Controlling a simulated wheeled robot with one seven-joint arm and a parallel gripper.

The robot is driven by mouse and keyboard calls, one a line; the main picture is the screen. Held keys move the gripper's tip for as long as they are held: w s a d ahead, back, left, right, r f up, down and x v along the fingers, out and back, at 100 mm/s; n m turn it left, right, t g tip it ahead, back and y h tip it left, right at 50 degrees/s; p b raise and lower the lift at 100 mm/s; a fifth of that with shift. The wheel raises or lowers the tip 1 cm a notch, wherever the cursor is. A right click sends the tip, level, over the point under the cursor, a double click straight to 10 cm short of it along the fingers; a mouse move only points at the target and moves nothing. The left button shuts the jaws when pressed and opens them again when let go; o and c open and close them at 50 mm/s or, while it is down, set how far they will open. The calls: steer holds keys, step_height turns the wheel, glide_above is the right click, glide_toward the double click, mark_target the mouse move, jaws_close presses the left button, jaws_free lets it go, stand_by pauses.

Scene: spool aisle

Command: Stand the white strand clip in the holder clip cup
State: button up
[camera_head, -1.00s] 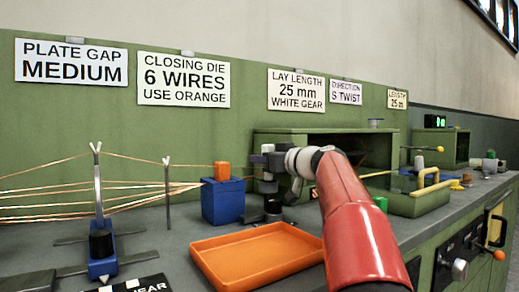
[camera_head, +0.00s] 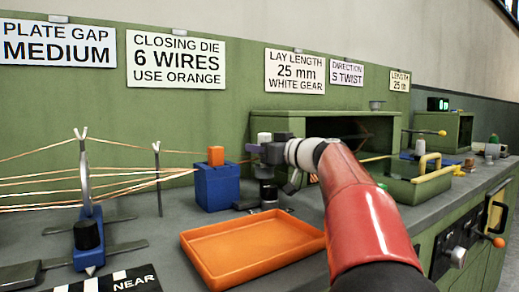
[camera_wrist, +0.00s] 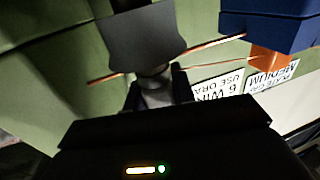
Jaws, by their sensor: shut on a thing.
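In the head view my gripper (camera_head: 262,149) is right of the blue block (camera_head: 217,188), above a dark upright stand (camera_head: 268,193) on the bench. It is shut on a small pale grey-white piece (camera_head: 264,138), which looks like the white strand clip; its top shows above the jaws. In the wrist view the pale piece (camera_wrist: 157,93) is between the two dark fingers (camera_wrist: 157,85), and a dark grey plate-like shape (camera_wrist: 145,40) is just beyond it. I cannot tell whether the clip touches the stand or wire. I cannot clearly identify the holder clip cup.
An orange tray (camera_head: 250,273) lies on the bench in front of the stand. An orange die (camera_head: 216,156) sits in the blue block. Copper wires (camera_head: 40,190) stretch from the left towards it. A green open-fronted cabinet (camera_head: 370,118) stands behind my arm. Yellow-handled green equipment (camera_head: 415,190) is at right.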

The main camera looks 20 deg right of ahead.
steer(key=shift+f+b, duration=0.4)
steer(key=shift+b, duration=0.2)
stand_by(0.3)
steer(key=o, duration=1.1)
steer(key=shift+s, duration=0.1)
steer(key=b+v, duration=0.1)
steer(key=v, duration=0.6)
steer(key=shift+s+d, duration=0.15)
steer(key=shift+s, duration=0.15)
